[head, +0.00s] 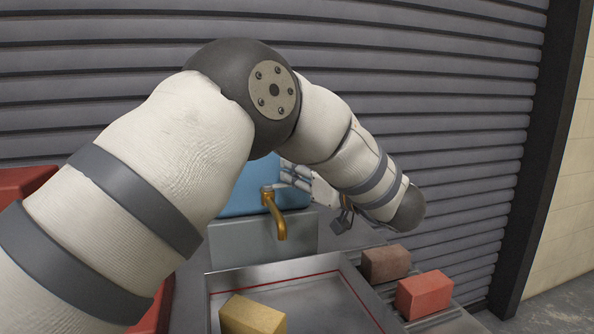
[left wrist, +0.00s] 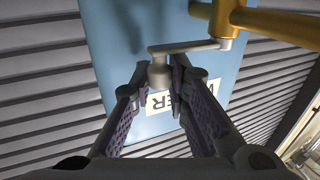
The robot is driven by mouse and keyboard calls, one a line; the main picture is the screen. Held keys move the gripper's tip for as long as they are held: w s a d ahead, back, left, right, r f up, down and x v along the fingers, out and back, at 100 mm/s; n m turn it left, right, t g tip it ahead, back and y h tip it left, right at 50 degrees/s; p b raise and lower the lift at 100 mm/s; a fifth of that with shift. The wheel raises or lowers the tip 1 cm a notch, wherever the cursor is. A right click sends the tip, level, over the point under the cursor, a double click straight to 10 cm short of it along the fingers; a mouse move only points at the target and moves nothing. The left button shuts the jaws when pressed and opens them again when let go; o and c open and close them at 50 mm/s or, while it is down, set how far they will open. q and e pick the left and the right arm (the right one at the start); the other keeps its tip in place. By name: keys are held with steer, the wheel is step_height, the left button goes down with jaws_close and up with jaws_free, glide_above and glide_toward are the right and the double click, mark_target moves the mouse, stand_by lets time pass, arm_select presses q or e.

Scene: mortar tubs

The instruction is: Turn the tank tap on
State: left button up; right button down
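The blue tank (head: 240,190) stands behind my left arm, which hides much of it. A brass tap (head: 277,214) with a downturned spout is on its front. In the left wrist view, the brass tap (left wrist: 232,18) carries a grey lever (left wrist: 190,47) that ends in a rounded knob (left wrist: 160,76). My left gripper (head: 284,179) reaches the tap from the right. My right gripper is not in view.
A metal tray or basin (head: 345,292) lies below the tap, with a yellow block (head: 252,315) at its near side. A brown brick (head: 386,262) and a red brick (head: 425,294) sit at the right. Red containers (head: 22,183) stand at left. A grey shutter (head: 430,60) closes the back.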

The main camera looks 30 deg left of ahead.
arm_select(q)
steer(key=shift+s+d+t, duration=0.1)
steer(key=shift+t, duration=0.2)
jaws_close()
steer(key=s+d+m+t+h, duration=0.1)
steer(key=s+m+t+h, duration=0.6)
steer(key=m+t+h, duration=0.4)
steer(key=shift+m+t+h+p, duration=0.35)
steer(key=shift+m+h, duration=2.15)
steer(key=shift+h, duration=1.9)
steer(key=shift+s, duration=0.1)
steer(key=o, duration=0.8)
jaws_free()
steer(key=shift+c, duration=0.2)
